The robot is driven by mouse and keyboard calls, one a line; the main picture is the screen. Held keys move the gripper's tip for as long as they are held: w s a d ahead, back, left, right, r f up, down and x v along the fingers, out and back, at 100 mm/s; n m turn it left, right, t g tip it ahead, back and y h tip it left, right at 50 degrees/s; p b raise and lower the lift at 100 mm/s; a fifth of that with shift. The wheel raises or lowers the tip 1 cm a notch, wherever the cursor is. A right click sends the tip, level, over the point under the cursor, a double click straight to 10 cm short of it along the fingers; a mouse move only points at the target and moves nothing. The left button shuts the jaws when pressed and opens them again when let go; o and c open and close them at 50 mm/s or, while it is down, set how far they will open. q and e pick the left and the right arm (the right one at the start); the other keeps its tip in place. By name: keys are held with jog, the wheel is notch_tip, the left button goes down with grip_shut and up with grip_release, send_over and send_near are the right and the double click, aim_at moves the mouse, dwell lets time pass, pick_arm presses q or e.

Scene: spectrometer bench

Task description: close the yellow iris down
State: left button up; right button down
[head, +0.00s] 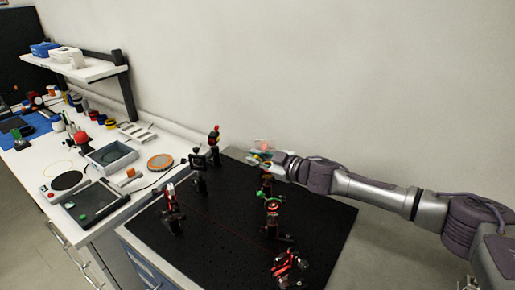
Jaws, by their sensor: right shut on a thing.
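The yellow iris (266,168) appears to be the small mount with a yellowish part on a post at the back right of the black breadboard. My right gripper (263,156) is at the top of this mount, its arm coming in from the right. Its jaws are shut on it, though the fingers are small and partly cover it. The iris lever and opening are too small to make out. My left gripper is not in view.
A green-ringed mount (273,203) stands in front of the yellow one on the black breadboard (225,235). Other mounts stand at the left (173,210) and back (199,172), and a red assembly (289,268) is at the front. A grey tray (110,157) sits on the bench at left.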

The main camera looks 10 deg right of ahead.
jog(key=c, duration=1.2)
grip_release()
jog(key=v, duration=1.2)
jog(key=shift+f, duration=0.1)
